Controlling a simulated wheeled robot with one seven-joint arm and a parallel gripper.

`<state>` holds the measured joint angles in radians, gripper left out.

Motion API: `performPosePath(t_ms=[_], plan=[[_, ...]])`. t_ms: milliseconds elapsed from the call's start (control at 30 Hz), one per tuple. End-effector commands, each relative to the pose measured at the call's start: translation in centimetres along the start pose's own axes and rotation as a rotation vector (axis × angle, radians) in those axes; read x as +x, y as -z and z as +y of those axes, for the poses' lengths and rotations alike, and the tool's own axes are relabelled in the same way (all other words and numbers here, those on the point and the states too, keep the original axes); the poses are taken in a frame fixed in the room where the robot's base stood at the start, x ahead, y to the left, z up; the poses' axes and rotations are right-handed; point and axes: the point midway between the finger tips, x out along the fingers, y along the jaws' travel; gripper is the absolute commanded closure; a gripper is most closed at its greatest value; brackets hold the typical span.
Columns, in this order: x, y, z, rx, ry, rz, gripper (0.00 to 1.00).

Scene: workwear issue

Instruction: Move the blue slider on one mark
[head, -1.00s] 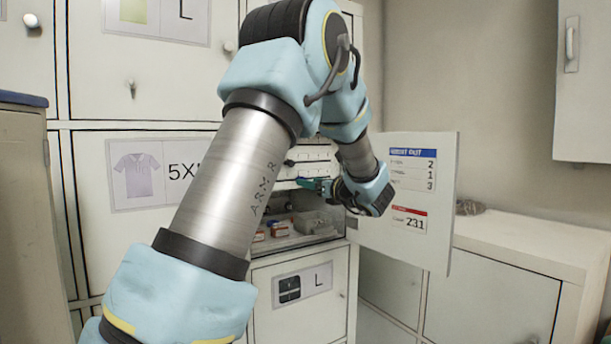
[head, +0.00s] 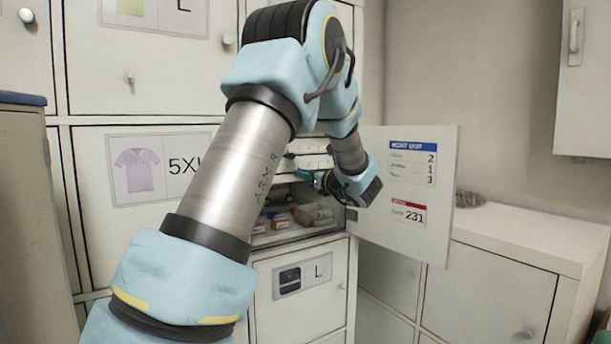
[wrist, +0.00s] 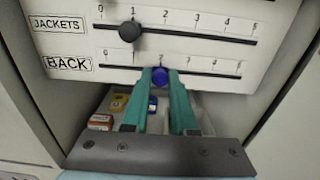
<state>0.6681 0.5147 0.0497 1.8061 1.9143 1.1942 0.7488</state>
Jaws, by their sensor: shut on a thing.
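The blue slider (wrist: 160,76) is a round knob on the lower scale of a white panel (wrist: 200,12), the row labelled BACK (wrist: 69,64). My gripper (wrist: 161,84) is shut on the blue slider, a green finger at each side of it. The slider stands left of the middle of its scale, near the 2 position. In the head view my gripper (head: 321,181) is at the panel, and the arm covers most of the panel and the slider.
A dark slider (wrist: 130,32) on the JACKETS row above stands at 1. Below the panel is an open compartment with small red, yellow and blue boxes (wrist: 101,121). An open white door (head: 402,235) with number labels stands close right of my gripper.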

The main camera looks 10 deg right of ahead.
Motion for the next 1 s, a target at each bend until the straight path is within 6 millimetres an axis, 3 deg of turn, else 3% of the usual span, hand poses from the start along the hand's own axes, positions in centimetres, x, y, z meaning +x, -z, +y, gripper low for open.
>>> performPosePath(t_ms=[100, 1000], plan=[[-0.01, -0.01, 0.00, 0.000, 0.000, 0.000, 1.00], [-0.02, -0.02, -0.01, 0.000, 0.000, 0.000, 1.00]])
